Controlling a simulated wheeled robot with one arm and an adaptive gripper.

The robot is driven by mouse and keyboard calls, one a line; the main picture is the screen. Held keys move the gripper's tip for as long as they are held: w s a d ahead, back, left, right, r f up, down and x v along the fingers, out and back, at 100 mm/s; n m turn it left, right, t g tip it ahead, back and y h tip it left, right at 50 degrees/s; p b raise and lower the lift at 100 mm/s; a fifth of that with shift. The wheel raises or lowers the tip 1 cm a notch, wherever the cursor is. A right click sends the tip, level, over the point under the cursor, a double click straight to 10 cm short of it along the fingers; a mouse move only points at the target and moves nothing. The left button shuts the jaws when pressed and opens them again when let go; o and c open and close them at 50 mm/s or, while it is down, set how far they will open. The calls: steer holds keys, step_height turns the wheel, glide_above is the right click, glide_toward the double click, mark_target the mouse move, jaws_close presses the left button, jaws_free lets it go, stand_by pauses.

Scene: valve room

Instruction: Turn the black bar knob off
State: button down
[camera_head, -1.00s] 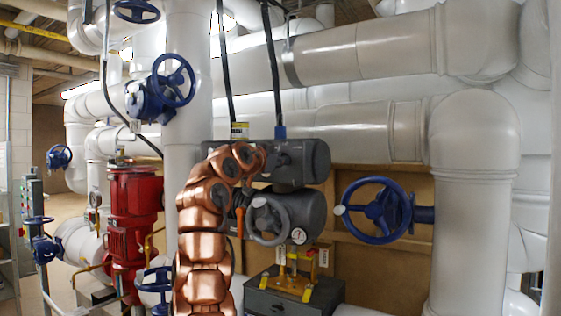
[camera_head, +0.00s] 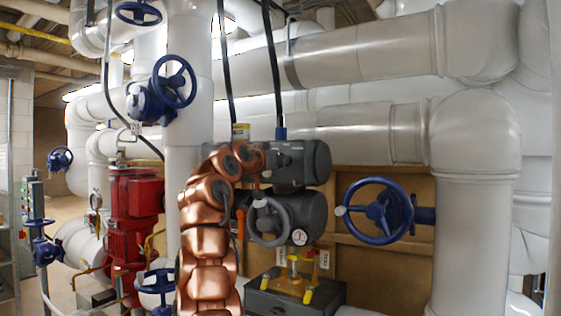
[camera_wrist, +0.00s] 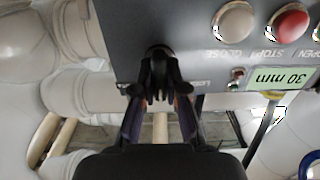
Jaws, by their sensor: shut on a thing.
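The black bar knob (camera_wrist: 158,53) sits on the grey control box (camera_wrist: 115,30) in the wrist view. My gripper (camera_wrist: 160,88) is at the knob, with its dark fingers closed around it. The fingers cover much of the knob, so its exact angle is hard to tell. In the head view, the grey actuator housing (camera_head: 305,160) is behind and to the right of my copper arm. The knob is not discernible there.
A red button (camera_wrist: 290,25) and a pale button (camera_wrist: 233,20) are beside the knob, near a "30 mm" label (camera_wrist: 279,78). Below the housing are a grey handwheel (camera_head: 268,240) and a gauge (camera_head: 299,237). A blue handwheel (camera_head: 376,211) stands right; a red pump (camera_head: 133,215) stands left.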

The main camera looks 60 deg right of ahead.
steer(key=c, duration=1.2)
jaws_free()
steer(key=shift+a, duration=0.1)
steer(key=a, duration=1.1)
steer(key=shift+s+a, duration=0.25)
steer(key=shift+a, duration=0.15)
steer(key=shift+w, duration=0.1)
